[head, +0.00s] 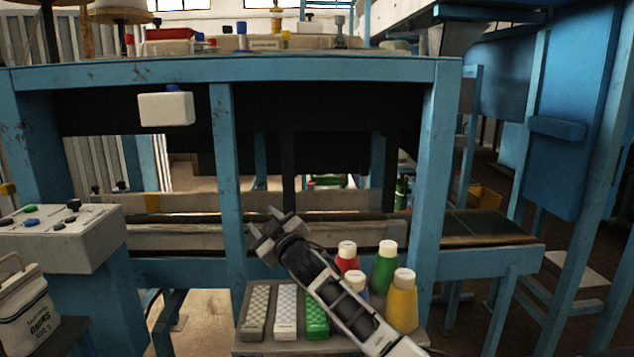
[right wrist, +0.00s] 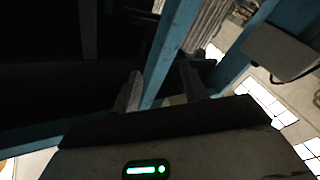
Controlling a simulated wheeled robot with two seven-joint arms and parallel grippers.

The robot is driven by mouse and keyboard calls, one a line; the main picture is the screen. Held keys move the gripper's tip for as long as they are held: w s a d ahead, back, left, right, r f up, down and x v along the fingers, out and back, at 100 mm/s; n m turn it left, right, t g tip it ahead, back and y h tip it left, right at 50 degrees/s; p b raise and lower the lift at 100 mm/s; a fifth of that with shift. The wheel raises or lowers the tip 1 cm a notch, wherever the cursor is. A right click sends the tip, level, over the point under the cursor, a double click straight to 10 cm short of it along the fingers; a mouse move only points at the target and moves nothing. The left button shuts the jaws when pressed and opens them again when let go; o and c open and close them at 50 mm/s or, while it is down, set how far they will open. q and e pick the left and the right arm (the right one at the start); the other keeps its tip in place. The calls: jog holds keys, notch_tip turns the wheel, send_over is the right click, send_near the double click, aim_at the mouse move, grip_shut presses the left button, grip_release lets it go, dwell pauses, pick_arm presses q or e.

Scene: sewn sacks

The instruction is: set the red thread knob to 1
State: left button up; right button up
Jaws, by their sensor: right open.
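My right gripper (head: 262,222) is raised in front of the blue frame, pointing up and left, open with nothing between its fingers. Its two fingers also show in the right wrist view (right wrist: 162,88), apart, with a blue post beyond them. No knob is between them. My left gripper is out of view.
A blue beam (head: 300,70) and post (head: 227,180) stand before me. A control box (head: 60,240) with several knobs is at left, above a labelled sack (head: 28,312). Bottles, including a yellow one (head: 402,302), stand on a low tray beside my right arm. A white box (head: 166,109) hangs under the beam.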

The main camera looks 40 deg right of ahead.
jog(key=s+a+f+g+y, duration=0.2)
jog(key=s+a+f, duration=0.1)
jog(key=a+f, duration=0.75)
jog(key=s+a+f+g+y, duration=0.1)
jog(key=s+a+f+g, duration=0.1)
jog(key=s+a+f, duration=0.5)
notch_tip(320, 180, down, 2)
jog(key=shift+s+f+m+y, duration=0.15)
jog(key=shift+s+m+y, duration=0.2)
jog(key=shift+s, duration=0.55)
jog(key=s+a+f, duration=0.1)
jog(key=s+f, duration=0.1)
jog(key=s, duration=0.1)
jog(key=s+a+f+g, duration=0.1)
jog(key=s+a+f, duration=0.1)
jog(key=s, duration=0.1)
jog(key=s+a+f+g+y, duration=0.1)
jog(key=s+f, duration=0.1)
jog(key=s, duration=0.1)
jog(key=shift+s+a, duration=0.25)
jog(key=shift+s, duration=0.1)
jog(key=shift+c, duration=0.8)
jog(key=s+a+f+g, duration=0.1)
jog(key=s+a, duration=0.1)
jog(key=s, duration=0.5)
jog(key=s+a+f+m+g+y, duration=0.1)
jog(key=s+a+f, duration=0.1)
jog(key=s, duration=0.6)
jog(key=shift+a+g, duration=0.3)
jog(key=shift+a, duration=0.3)
